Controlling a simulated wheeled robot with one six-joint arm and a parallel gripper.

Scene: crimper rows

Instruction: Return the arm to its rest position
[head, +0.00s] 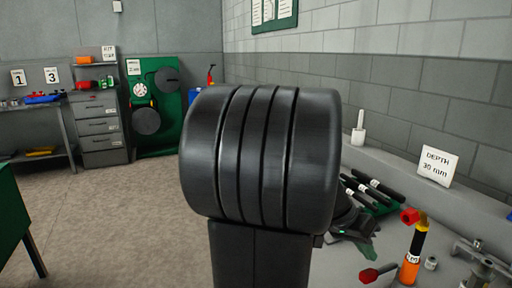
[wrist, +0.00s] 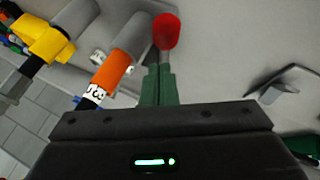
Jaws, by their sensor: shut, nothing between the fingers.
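My gripper (wrist: 158,70) shows its two green fingers together in the wrist view, with nothing between them. In the head view my gripper (head: 371,255) is partly hidden behind my large black arm link and sits low over the grey bench. A red-ended piece with a grey stem (head: 370,275) lies just in front of the fingers. In the wrist view its red end (wrist: 166,31) shows beyond the fingertips; I cannot tell whether they touch it. My arm link covers the middle of the head view.
An orange tool with a black and yellow upper part (head: 410,265) stands close to the right of my gripper. Black rods (head: 372,188) lie behind it. A "DEPTH 30 mm" sign (head: 437,166) stands by the wall. Open floor (head: 110,225) lies to the left.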

